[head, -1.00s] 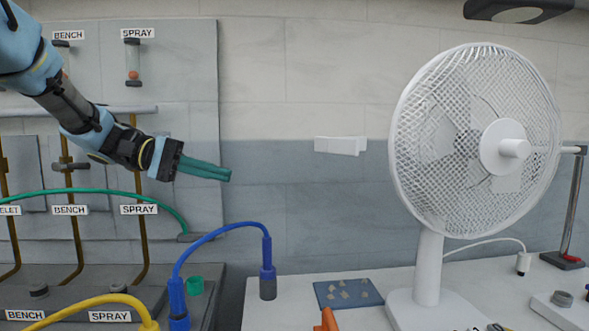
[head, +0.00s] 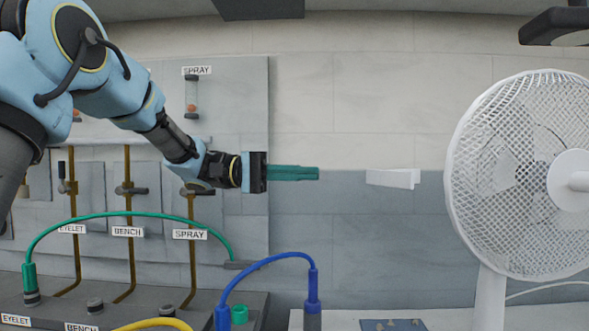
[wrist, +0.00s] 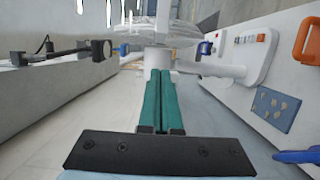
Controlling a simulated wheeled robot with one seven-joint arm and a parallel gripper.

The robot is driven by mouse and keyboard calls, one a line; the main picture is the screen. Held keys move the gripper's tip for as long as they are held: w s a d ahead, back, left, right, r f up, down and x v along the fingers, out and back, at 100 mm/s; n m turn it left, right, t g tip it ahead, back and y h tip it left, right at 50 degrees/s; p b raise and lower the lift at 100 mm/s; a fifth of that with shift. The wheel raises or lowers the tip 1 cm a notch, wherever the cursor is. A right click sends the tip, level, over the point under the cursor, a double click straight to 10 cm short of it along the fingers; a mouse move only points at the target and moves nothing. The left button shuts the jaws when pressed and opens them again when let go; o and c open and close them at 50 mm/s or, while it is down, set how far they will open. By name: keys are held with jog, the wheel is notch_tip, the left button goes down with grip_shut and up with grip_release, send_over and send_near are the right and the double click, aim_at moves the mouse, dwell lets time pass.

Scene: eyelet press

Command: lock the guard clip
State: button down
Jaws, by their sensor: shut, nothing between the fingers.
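My gripper (head: 318,173) has long green fingers, closed together with nothing between them. It points right, toward the white fan (head: 518,170), in front of the tiled wall and apart from the fan. In the wrist view the green fingers (wrist: 165,72) lie side by side, pointing at the fan's wire guard (wrist: 172,28). I cannot clearly pick out a guard clip. Small blue parts show near the guard in the wrist view, one left of it (wrist: 124,49) and one right (wrist: 205,48); I cannot tell what they are.
A white wedge-shaped block (head: 393,178) is on the wall, right of my fingertips. Below are a blue hose (head: 268,262) and a green hose (head: 130,214). A blue mat with small pieces (wrist: 274,107) and an orange handle (wrist: 308,42) are on the table.

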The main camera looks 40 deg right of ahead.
jog(key=s+d+p, duration=0.2)
jog(key=s, duration=0.6)
jog(key=shift+s+d+p, duration=0.2)
jog(key=shift+p, duration=0.2)
jog(key=shift+f, duration=0.15)
